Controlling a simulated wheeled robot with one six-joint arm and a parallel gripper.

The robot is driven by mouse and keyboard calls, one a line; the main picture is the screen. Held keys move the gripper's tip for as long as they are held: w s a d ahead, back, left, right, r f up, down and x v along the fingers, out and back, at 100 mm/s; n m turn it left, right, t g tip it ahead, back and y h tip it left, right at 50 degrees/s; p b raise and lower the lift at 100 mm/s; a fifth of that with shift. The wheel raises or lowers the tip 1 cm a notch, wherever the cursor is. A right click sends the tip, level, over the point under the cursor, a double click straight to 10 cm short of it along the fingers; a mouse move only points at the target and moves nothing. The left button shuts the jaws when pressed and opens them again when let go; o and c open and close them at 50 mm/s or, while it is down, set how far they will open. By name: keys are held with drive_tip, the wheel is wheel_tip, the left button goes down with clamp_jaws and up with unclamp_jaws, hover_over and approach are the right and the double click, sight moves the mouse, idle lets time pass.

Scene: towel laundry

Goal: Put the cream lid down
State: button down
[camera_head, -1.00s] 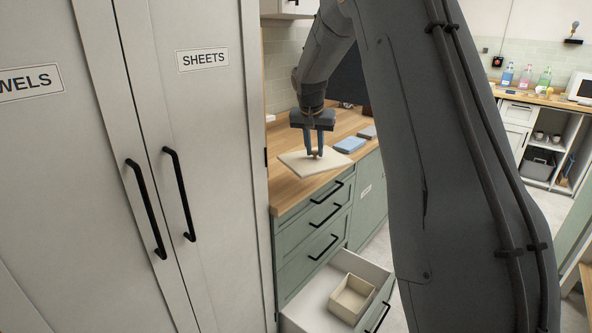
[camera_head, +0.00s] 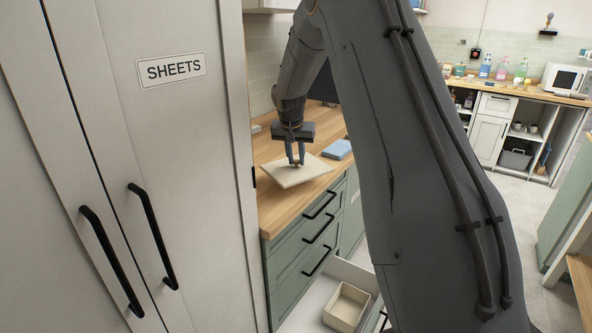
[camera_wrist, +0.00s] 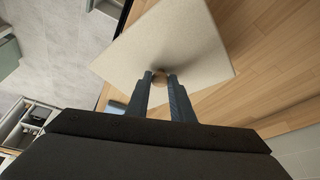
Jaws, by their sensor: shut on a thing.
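The cream lid (camera_head: 283,176) is a flat square panel with a small round knob. It is at the wooden counter (camera_head: 272,204), above the green drawers, close to the wood; I cannot tell whether it touches. My gripper (camera_head: 296,163) points down and is shut on the knob. In the wrist view the lid (camera_wrist: 172,40) lies past the fingertips (camera_wrist: 160,76), with the knob between them. A cream open box (camera_head: 346,306) sits in the pulled-out bottom drawer (camera_head: 309,310).
A folded blue cloth (camera_head: 338,149) lies on the counter behind the lid. A tall white cabinet labelled SHEETS (camera_head: 200,200) stands close on the left. The far counter holds bottles (camera_head: 503,68) and a white microwave (camera_head: 565,77).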

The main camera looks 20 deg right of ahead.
sight(295, 168)
drive_tip(key=shift+f+p, duration=0.7)
drive_tip(key=shift+f, duration=1.8)
drive_tip(key=shift+f, duration=0.2)
drive_tip(key=c, duration=1.5)
unclamp_jaws()
drive_tip(key=shift+r, duration=0.1)
drive_tip(key=shift+c, duration=0.2)
drive_tip(key=shift+a+r, duration=0.1)
drive_tip(key=shift+r, duration=0.35)
drive_tip(key=b+v, duration=0.4)
drive_tip(key=v, duration=0.7)
drive_tip(key=s+a+f+n, duration=0.2)
drive_tip(key=s+a+f, duration=0.1)
drive_tip(key=s, duration=0.9)
drive_tip(key=s+a+f+n+g+y, duration=0.1)
drive_tip(key=s+a, duration=0.4)
drive_tip(key=s, duration=0.6)
drive_tip(key=s+a+f+n+g+y, duration=0.1)
drive_tip(key=s+a+f+n, duration=0.3)
drive_tip(key=s, duration=0.8)
wheel_tip(295, 168, down, 2)
drive_tip(key=shift+s+a+f, duration=0.1)
drive_tip(key=shift+s+a, duration=0.2)
drive_tip(key=shift+a, duration=0.05)
